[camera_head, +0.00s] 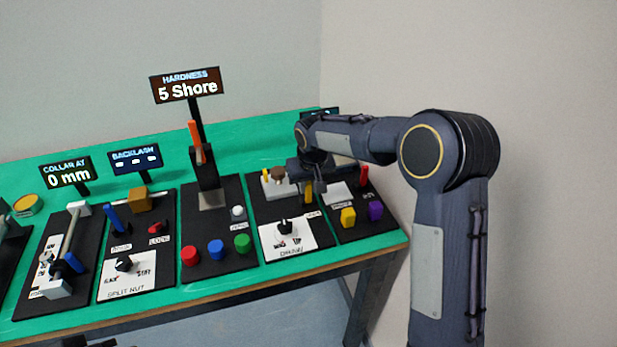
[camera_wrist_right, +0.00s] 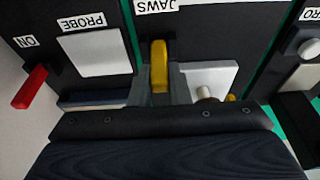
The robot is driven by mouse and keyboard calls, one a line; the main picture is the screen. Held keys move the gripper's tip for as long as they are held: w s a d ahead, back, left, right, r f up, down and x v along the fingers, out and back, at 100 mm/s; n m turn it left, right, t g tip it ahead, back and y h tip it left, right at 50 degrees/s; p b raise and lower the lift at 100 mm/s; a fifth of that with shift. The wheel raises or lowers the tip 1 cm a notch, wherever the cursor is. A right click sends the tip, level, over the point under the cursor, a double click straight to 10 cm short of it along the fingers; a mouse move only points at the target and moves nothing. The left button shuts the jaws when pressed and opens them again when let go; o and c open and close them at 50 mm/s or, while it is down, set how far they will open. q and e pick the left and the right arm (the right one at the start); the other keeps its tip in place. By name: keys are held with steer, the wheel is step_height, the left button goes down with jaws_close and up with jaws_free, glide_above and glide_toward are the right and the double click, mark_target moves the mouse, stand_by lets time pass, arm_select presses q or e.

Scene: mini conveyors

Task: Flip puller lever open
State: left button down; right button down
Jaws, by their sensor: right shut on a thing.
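The yellow lever (camera_head: 309,193) stands on a black panel at the right of the bench, beside a label that reads "JAWS" in the right wrist view. My right gripper (camera_head: 308,183) reaches down over this panel and hides part of it. In the right wrist view the yellow lever (camera_wrist_right: 159,58) is between the two fingers of my right gripper (camera_wrist_right: 160,82), which is shut on it. A dial with a white "DRAW" plate (camera_head: 304,238) is in front of the lever. My left gripper is not in view.
A red lever (camera_wrist_right: 31,88) and a white "PROBE" plate (camera_wrist_right: 95,55) are on the neighbouring panel, with yellow (camera_head: 348,217) and purple (camera_head: 376,211) blocks in front. A grey block with a brown knob (camera_head: 278,174) is close on the left. A tall display (camera_head: 187,86) stands farther left.

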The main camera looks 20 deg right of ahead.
steer(key=c, duration=1.4)
jaws_free()
steer(key=shift+o, duration=0.2)
steer(key=v, duration=0.8)
